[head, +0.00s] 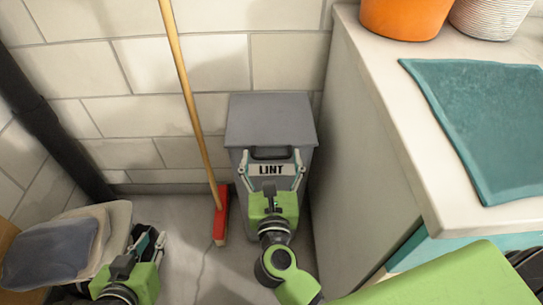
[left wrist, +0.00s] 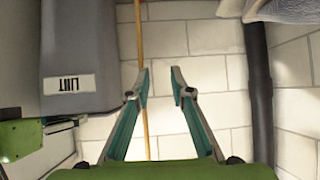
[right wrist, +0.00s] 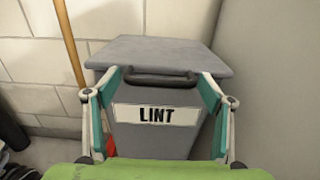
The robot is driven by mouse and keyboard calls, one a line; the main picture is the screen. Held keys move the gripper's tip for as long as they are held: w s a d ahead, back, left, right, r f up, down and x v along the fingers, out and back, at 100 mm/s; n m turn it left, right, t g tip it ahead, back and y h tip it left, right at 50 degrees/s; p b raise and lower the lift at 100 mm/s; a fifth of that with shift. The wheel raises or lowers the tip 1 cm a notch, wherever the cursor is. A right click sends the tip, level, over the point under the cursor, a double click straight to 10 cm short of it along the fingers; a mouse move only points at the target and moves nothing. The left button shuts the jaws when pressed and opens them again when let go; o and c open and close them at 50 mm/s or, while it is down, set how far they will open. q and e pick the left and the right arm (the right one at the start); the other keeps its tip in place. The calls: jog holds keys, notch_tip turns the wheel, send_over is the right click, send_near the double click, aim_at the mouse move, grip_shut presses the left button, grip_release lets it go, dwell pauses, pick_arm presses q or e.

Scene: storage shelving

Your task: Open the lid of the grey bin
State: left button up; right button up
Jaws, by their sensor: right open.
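The grey bin (head: 270,135) stands against the tiled wall with its flat lid (head: 270,118) closed. A dark handle (right wrist: 160,78) sits at the front just under the lid, above a white LINT label (right wrist: 155,117). My right gripper (head: 272,160) is open in front of the bin, its fingers on either side of the label and handle. In the right wrist view the fingertips (right wrist: 159,75) are spread near the handle's ends; I cannot tell if they touch. My left gripper (head: 150,242) is open and empty at lower left; its fingers (left wrist: 160,92) are apart in the left wrist view.
A broom with a wooden handle (head: 187,90) and red head (head: 221,215) leans left of the bin. A counter (head: 440,200) stands close on the right, with a teal towel (head: 485,125) and an orange pot (head: 405,15). Folded cloths (head: 50,255) lie at lower left, near a black pipe (head: 50,125).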

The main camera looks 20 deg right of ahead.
jog(key=shift+w+d, duration=0.1)
jog(key=shift+w, duration=0.2)
jog(key=c, duration=1.6)
jog(key=shift+r, duration=0.15)
